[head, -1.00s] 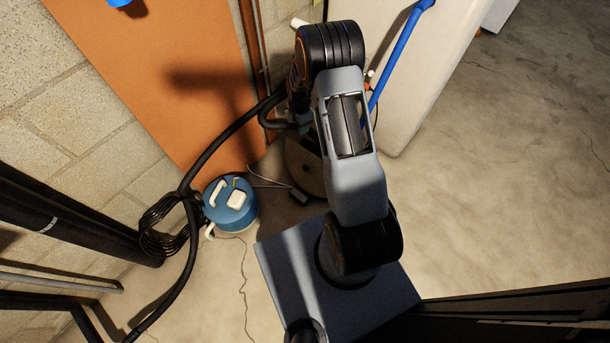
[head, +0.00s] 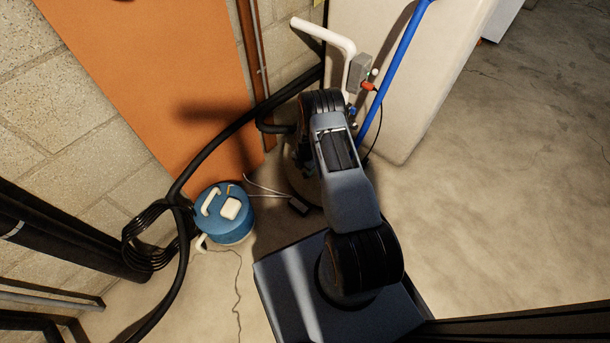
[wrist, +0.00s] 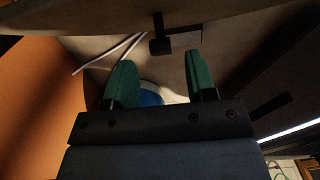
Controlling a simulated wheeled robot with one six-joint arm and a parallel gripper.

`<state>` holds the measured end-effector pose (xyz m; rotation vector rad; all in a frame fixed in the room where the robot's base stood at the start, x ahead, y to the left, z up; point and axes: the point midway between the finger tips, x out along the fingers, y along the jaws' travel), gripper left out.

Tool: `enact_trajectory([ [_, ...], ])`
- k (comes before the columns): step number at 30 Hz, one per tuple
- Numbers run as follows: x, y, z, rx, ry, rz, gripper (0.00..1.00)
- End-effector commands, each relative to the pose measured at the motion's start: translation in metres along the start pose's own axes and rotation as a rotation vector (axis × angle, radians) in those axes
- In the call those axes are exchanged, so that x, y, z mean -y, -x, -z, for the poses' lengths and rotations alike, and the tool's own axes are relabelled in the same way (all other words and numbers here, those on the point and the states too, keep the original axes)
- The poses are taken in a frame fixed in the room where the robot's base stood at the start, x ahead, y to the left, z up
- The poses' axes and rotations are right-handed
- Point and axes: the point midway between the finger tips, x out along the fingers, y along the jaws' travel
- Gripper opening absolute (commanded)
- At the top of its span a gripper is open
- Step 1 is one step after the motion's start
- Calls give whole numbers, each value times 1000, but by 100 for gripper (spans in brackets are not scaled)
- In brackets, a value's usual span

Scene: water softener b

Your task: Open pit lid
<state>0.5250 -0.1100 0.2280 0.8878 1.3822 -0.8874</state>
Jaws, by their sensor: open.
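The pit lid looks to be the round, dull-coloured cover (head: 299,180) on the floor in the corner, mostly hidden behind my arm in the head view. A small dark block (head: 298,206) shows at its near edge. My gripper (wrist: 159,57) shows in the wrist view with its two green fingers apart and nothing between them. In the head view my arm hides the gripper. A dark block with a stem (wrist: 160,46) appears just beyond the fingertips; I cannot tell whether it is the lid's handle. No contact is visible.
A blue pump (head: 225,212) stands left of the lid, with a black hose (head: 225,132) running past it. Thin white cords (head: 265,187) lie between them. A pale tank (head: 405,80) with a blue pipe (head: 392,75) stands behind. The floor at right is clear.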

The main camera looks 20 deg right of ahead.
Motion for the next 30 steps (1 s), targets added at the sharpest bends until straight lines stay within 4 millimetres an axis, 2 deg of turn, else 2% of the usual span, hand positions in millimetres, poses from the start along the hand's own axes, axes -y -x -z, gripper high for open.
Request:
enact_trajectory([
  [1,0,-11,0,-1,0,1,51],
  [7,0,-30,0,0,-1,0,51],
  [21,0,-37,0,0,-1,0,51],
  [30,0,-37,0,0,-1,0,23],
])
